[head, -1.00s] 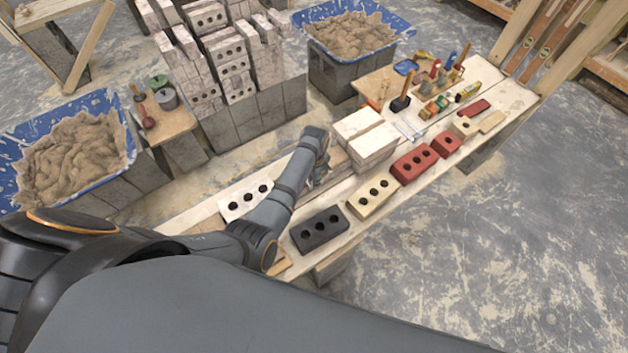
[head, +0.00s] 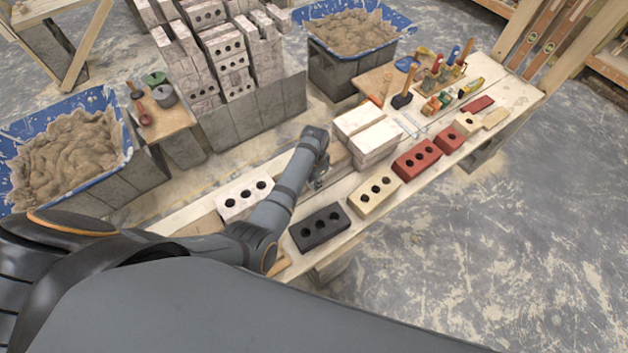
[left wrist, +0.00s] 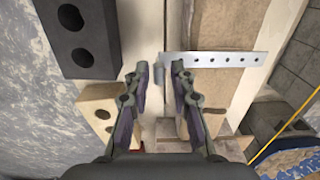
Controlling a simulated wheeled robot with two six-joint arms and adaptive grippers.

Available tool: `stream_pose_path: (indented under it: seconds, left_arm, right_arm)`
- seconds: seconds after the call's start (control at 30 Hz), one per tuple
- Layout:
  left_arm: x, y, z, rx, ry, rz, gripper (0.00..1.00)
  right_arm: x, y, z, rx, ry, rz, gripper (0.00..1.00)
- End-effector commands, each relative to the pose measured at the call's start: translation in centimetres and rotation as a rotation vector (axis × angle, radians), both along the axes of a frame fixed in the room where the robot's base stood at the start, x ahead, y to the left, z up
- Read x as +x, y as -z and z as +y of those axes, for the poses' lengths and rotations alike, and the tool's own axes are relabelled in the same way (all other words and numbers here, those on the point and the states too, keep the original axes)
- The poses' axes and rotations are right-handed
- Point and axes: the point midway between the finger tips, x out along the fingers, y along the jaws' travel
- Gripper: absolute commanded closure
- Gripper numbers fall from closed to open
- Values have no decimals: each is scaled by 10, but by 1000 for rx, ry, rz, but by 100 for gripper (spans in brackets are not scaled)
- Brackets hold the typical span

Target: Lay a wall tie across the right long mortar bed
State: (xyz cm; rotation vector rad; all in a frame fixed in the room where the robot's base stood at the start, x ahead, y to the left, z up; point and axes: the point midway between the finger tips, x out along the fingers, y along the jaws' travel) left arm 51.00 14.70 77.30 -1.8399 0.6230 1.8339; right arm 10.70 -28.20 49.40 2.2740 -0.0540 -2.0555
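A flat metal wall tie (left wrist: 232,59) with a row of holes lies across a long brown mortar bed (left wrist: 222,28) in the left wrist view. Its left end sticks out past the bed, close to my right-hand fingertip. My left gripper (left wrist: 161,76) is open, with its fingers apart and nothing seen held between them. In the head view my left gripper (head: 320,178) is low over the plank, mostly hidden by its own wrist, and the tie cannot be made out there. More thin metal strips (head: 411,125) lie beside the stacked pale bricks. My right gripper is not in view.
A black brick (head: 320,229), a cream brick (head: 375,196) and red bricks (head: 416,160) line the plank's front side. Pale bricks (head: 372,138) stand stacked right of the gripper. Mortar tubs (head: 122,118) and a tall brick stack (head: 225,62) stand behind.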

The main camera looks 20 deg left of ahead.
Motion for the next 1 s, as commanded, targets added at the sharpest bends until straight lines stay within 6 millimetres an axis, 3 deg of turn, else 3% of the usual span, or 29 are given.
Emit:
stream_pose_path:
  seconds: [0.37, 0.73, 1.0]
  left_arm:
    - [0, -3, 0, -1, 0, -1, 64]
    - [0, -64, 0, 0, 0, -3, 64]
    - [0, -75, -1, 0, 0, 0, 64]
  right_arm:
    - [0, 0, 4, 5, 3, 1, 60]
    - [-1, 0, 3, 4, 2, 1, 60]
    - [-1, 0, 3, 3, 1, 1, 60]
